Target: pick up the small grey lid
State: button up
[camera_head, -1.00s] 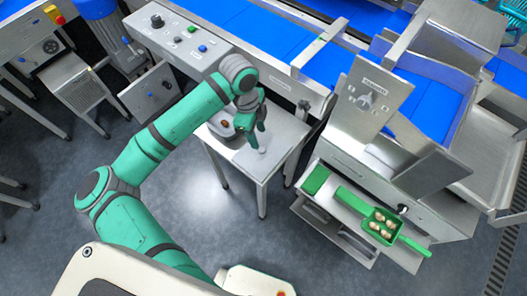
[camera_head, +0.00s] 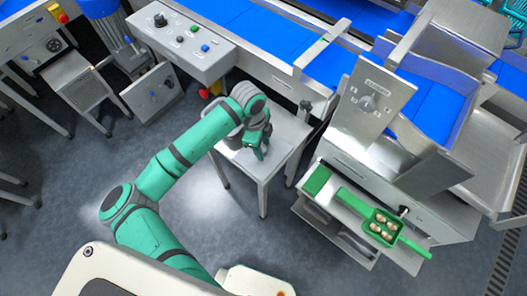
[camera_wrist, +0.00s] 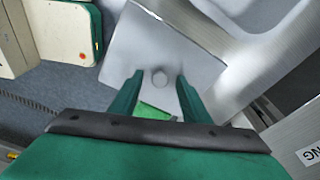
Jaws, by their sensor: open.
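My gripper (camera_head: 260,153) is over the same small table (camera_head: 285,140) in the head view. Its two green fingers (camera_wrist: 159,84) are apart, one on each side of the lid in the picture, with nothing held. I cannot tell how high the fingertips are above the lid. In the head view the lid is hidden by my gripper. A green patch (camera_wrist: 154,111) shows between the fingers; I cannot tell what it is.
A machine with an upright metal plate (camera_head: 370,95) stands right of the table. A green scoop (camera_head: 382,228) holding several pale pieces lies on its lower shelf beside a green block (camera_head: 317,181). A control panel (camera_head: 165,35) and blue belt (camera_head: 255,28) are behind. Floor in front is clear.

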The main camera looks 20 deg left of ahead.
grip_shut()
jog(key=shift+r, duration=0.1)
